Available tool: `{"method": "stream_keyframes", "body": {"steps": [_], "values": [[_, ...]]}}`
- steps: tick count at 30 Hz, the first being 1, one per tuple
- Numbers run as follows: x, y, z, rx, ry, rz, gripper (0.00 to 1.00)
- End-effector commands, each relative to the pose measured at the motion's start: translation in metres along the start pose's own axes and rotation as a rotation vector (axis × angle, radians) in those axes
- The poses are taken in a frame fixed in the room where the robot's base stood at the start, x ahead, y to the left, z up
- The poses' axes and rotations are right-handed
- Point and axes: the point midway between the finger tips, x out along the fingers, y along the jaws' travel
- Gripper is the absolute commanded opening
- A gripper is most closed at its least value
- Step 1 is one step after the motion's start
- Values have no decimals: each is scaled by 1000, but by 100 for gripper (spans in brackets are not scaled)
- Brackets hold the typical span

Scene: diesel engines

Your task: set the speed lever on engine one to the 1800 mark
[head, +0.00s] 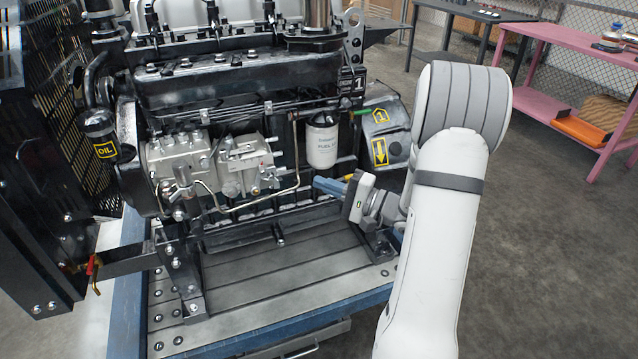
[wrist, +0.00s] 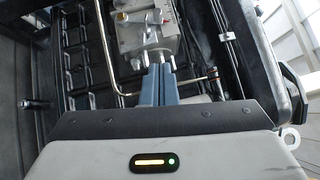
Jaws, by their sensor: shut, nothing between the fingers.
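Engine one (head: 250,85) fills the left and middle of the head view, with a "1" plate (head: 352,85) at its upper right. A pale metal fuel pump (head: 245,165) sits on its near side and also shows ahead in the wrist view (wrist: 145,30). Small levers and fittings are on the pump, but I cannot tell which is the speed lever, and no 1800 mark is readable. My gripper (head: 318,183) is right of the pump, beside the engine. Its blue fingers (wrist: 157,72) are shut and empty, pointing at the pump's end; contact is unclear.
A white fuel filter (head: 322,145) hangs just above my gripper. A thin metal pipe (head: 260,203) curves below the pump. A red-handled valve (head: 92,265) is at lower left. The ribbed base plate (head: 290,260) is mostly clear. A pink bench (head: 560,60) stands far right.

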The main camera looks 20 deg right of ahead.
Motion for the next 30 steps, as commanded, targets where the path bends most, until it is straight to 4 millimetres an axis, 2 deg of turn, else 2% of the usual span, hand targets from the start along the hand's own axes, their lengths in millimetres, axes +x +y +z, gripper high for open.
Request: {"method": "stream_keyframes", "body": {"steps": [6,10,12,19,30], "values": [[49,2,1,-3,-5,1,0],[75,1,1,-3,-3,0,0],[84,1,8,-3,-2,1,0],[100,0,25,-3,1,1,0],[102,0,27,-3,4,1,0]]}}
